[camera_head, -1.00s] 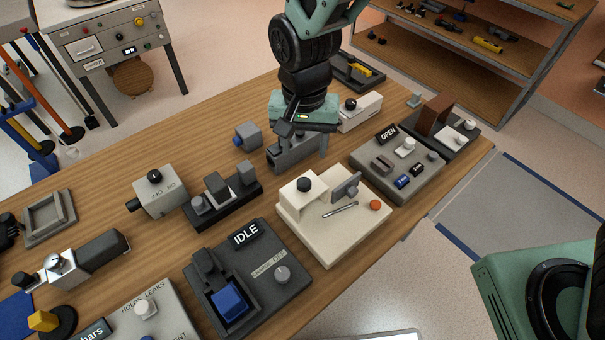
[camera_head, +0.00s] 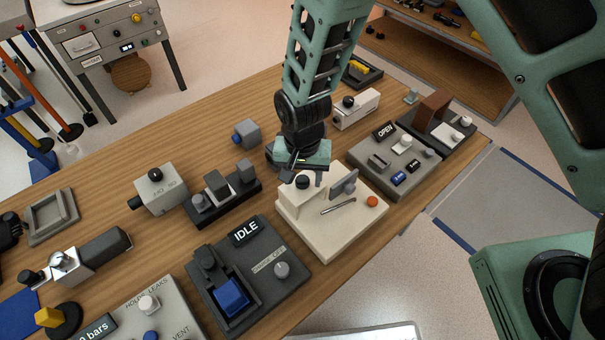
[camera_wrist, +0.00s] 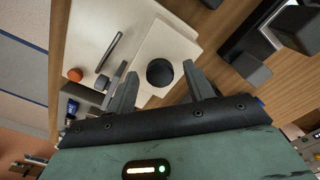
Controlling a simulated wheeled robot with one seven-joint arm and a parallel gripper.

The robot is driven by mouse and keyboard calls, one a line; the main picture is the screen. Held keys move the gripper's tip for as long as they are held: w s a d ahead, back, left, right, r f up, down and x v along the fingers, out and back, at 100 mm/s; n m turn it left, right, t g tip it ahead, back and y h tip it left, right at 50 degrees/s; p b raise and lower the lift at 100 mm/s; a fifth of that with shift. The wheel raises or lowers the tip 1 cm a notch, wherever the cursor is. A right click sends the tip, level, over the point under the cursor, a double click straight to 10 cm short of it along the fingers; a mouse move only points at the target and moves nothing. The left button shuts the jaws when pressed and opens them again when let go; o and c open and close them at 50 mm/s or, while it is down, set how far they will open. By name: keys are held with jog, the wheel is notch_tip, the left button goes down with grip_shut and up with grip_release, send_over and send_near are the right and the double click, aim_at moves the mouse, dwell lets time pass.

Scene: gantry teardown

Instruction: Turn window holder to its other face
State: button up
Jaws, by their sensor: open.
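A cream fixture (camera_head: 325,232) stands near the table's front edge, with a raised block carrying a round black knob (camera_wrist: 160,72). A grey tilted plate (camera_head: 345,184), which seems to be the window holder, stands on the fixture beside the block. Part of it shows in the wrist view (camera_wrist: 102,83), close to one finger. My gripper (camera_wrist: 160,68) is open, one finger on each side of the knob in the wrist view. I cannot tell whether it touches. In the head view my gripper (camera_head: 303,177) is right above the block and partly hides the knob.
A metal rod (camera_head: 338,205) and an orange button (camera_head: 372,201) are on the fixture. The IDLE unit (camera_head: 268,290) is in front left, the OPEN unit (camera_head: 375,165) to the right, and a black stand with grey blocks (camera_head: 225,200) to the left.

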jog(key=c, duration=1)
jog(key=shift+o, duration=0.2)
